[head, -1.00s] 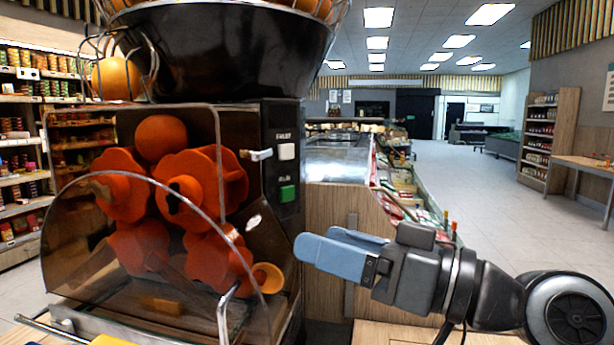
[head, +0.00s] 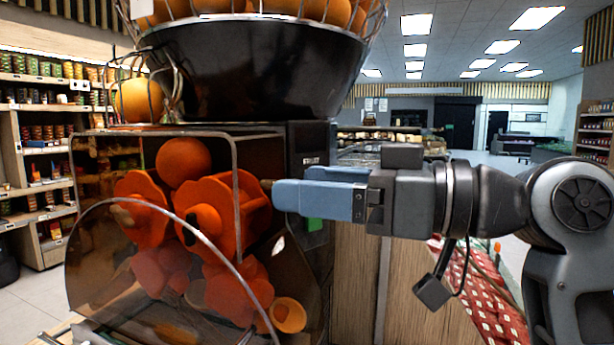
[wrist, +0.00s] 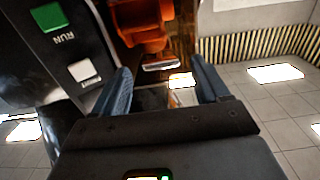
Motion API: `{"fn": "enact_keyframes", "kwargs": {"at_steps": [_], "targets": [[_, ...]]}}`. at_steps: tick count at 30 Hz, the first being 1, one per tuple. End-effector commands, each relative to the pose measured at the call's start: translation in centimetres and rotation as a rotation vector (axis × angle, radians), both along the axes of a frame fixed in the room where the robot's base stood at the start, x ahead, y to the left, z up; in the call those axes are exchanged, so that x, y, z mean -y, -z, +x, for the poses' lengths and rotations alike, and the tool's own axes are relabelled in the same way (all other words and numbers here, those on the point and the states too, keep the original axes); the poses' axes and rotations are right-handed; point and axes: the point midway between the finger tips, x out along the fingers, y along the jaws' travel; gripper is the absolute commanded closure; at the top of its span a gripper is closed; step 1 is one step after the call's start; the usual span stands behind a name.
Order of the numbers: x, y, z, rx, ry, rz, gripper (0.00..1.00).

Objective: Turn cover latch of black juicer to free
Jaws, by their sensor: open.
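The black juicer (head: 250,70) fills the left and middle of the head view, with a clear front cover (head: 153,212) over orange rollers. The cover latch (head: 267,184) is mostly hidden behind my fingertips in the head view; only a small end shows. In the wrist view a short silvery bar, apparently the latch (wrist: 161,65), lies ahead, between the lines of my two fingers. My gripper (head: 279,196) is open, its blue fingers pointing left at the cover's right edge. It also shows in the wrist view (wrist: 163,78), with nothing clasped between the fingers. I cannot tell whether they touch the latch.
A green RUN button (wrist: 48,17) and a white button (wrist: 83,70) sit on the juicer panel beside my gripper. A wire basket of oranges (head: 270,8) tops the juicer. Store shelves (head: 40,150) stand at left. A wooden counter (head: 350,290) is behind my gripper.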

Motion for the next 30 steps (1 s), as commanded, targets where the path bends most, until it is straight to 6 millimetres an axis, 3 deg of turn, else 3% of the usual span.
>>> {"fn": "enact_keyframes", "kwargs": {"at_steps": [4, 13, 30], "targets": [[-1.08, 0.00, 0.33, 0.000, -0.001, -0.001, 0.26], [-1.26, 0.06, 0.43, 0.000, 0.000, 0.000, 0.26], [-1.22, 0.05, 0.42, 0.000, 0.001, 0.000, 0.80]]}}
